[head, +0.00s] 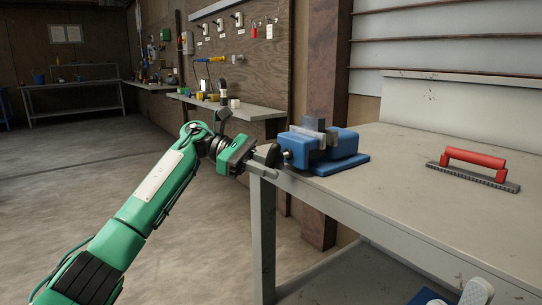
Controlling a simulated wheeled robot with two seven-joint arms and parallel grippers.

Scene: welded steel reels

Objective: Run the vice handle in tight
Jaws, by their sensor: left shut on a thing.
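A blue bench vice (304,150) is mounted at the left corner of the grey workbench (390,195). A grey block (314,124) stands up between its pale jaws; whether the jaws press on it I cannot tell. The vice's screw end shows at its left side. My left gripper (268,155), on the green arm from the left, is at that side of the vice, shut on the vice handle. The handle itself is mostly hidden by the gripper fingers. My right gripper is not in view.
A wire brush with a red handle (474,162) lies on the bench at the right. The bench top between it and the vice is clear. A tool board (240,60) and a wooden post stand behind the vice. Open floor lies to the left.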

